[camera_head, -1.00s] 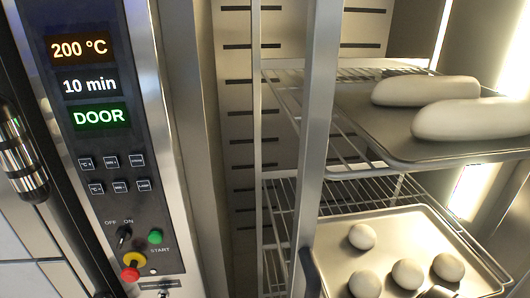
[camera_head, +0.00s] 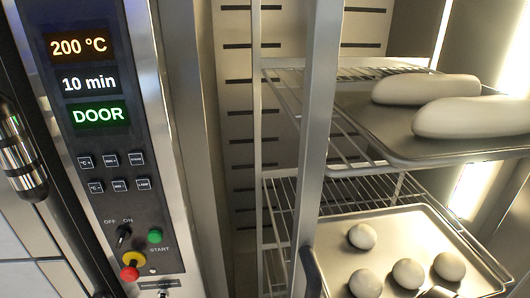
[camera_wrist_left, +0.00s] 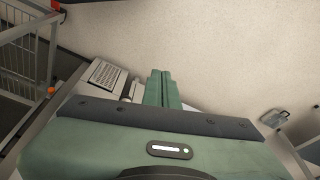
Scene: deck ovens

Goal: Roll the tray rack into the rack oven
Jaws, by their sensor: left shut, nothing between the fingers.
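The tray rack (camera_head: 318,150) stands upright on the right of the head view, with metal posts and wire shelves. Its upper tray (camera_head: 400,150) bears two long pale loaves (camera_head: 475,117). Its lower tray (camera_head: 400,222) bears several round dough pieces (camera_head: 362,236). Behind the rack is the rack oven (camera_head: 240,130), with slotted inner walls and bright light strips. How deep the rack stands in the oven cannot be told, as its base is out of view. My left gripper (camera_wrist_left: 160,75) shows in the left wrist view, its green fingers together and empty. My right gripper is not in view.
The oven's control panel (camera_head: 105,130) reads 200 °C, 10 min and DOOR. A dark and chrome handle (camera_head: 22,155) is at the far left. The left wrist view shows pale floor (camera_wrist_left: 230,50) and a wire-sided frame (camera_wrist_left: 25,45) at upper left.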

